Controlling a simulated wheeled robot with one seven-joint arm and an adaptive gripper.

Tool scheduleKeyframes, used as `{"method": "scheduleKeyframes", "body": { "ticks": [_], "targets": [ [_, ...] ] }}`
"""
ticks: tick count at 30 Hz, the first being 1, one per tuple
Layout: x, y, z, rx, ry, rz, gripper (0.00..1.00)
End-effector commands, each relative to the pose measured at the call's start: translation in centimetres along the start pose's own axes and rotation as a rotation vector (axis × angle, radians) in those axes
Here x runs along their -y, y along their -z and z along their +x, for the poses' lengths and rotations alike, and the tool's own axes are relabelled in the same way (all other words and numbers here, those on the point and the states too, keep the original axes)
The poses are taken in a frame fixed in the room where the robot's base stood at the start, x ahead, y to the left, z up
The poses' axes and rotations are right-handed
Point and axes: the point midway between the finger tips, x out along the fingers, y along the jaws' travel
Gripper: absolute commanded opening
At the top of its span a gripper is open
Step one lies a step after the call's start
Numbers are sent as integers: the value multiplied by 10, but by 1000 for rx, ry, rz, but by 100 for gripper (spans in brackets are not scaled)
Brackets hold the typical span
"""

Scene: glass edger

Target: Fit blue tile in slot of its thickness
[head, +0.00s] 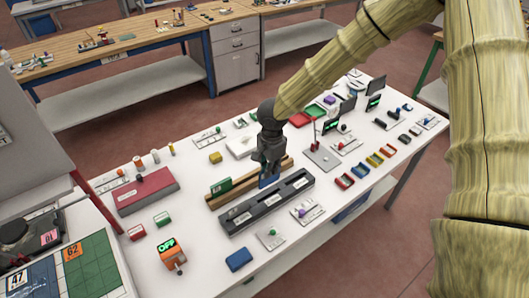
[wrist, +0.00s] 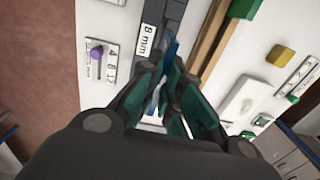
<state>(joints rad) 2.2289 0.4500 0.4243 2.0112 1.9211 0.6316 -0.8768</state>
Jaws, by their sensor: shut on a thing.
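My gripper (head: 269,160) is shut on the blue tile (head: 268,181), which stands on edge below the fingers. In the wrist view the tile (wrist: 169,56) shows as a thin blue edge between the fingertips (wrist: 168,85). The long dark grey slotted block (head: 240,215) lies just in front of the tile in the head view. It carries white labels, and one reads 8 mm in the wrist view (wrist: 148,41). The tile's lower edge is partly hidden, so I cannot tell whether it touches the block or the rack.
A wooden rack (head: 227,197) with a green tile (head: 221,187) lies behind the block. An orange device reading OFF (head: 172,254) stands at the front left. Several small items crowd the white table's right side.

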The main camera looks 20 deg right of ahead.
Motion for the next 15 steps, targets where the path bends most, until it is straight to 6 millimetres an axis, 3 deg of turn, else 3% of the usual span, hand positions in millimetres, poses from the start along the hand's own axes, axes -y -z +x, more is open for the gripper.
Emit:
{"method": "scheduleKeyframes", "body": {
  "ticks": [8, 15],
  "targets": [
    [-9, 1, -4, -1, 5, 4, 0],
    [-2, 4, -1, 0, -3, 6, 0]
  ]
}}
